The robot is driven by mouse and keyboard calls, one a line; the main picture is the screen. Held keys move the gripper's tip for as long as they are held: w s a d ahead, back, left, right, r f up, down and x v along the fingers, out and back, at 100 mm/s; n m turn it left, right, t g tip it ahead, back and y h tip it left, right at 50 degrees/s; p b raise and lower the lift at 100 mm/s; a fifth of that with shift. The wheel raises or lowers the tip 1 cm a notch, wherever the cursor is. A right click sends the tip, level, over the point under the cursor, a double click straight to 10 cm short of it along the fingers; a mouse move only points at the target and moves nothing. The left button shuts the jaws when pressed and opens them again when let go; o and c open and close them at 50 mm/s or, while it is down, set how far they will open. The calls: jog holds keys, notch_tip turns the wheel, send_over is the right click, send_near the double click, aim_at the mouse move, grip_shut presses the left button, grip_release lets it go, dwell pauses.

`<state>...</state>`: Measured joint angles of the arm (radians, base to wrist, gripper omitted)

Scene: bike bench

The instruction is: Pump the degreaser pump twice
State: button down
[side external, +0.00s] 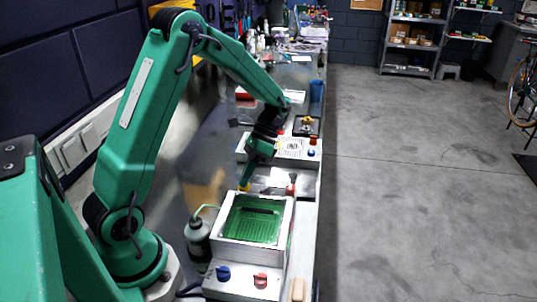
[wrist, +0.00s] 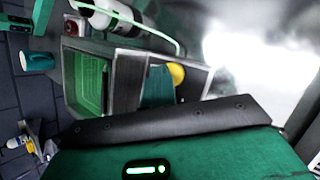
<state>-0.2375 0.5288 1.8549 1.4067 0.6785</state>
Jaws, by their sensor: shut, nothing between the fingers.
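The washing basin (side external: 225,246) has a pale rim and a green tray inside; it also shows in the wrist view (wrist: 68,45). A dark bottle (side external: 198,243) with a thin green hose stands at the basin's left side. In the wrist view, a bottle (wrist: 98,18) with a pale green hose lies along the top. No label shows which part is the degreaser pump. My gripper (side external: 243,187) is shut and empty, pointing down near the basin's back left corner. Its yellow tip (wrist: 177,74) shows in the wrist view; whether it touches anything is unclear.
A blue knob (side external: 223,273) and a red knob (side external: 260,281) sit in front of the basin. A small red-topped item (side external: 291,189) is by its back right corner. A tray (side external: 306,126) with parts lies farther along the bench. Open floor is to the right.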

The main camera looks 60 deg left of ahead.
jog(key=shift+r, duration=2.5)
jog(key=shift+s+d+r+t, duration=0.15)
jog(key=shift+d+r+t, duration=0.2)
jog(key=shift+r, duration=0.35)
jog(key=s+d+r+n+t+y, duration=0.1)
jog(key=s+d+r+n+t, duration=0.4)
jog(key=t, duration=0.7)
jog(key=s+d+r, duration=0.2)
jog(key=s+r, duration=0.2)
jog(key=r, duration=0.1)
jog(key=shift+s+r+y, duration=0.15)
jog(key=shift+s+y, duration=0.05)
jog(key=shift+y, duration=0.2)
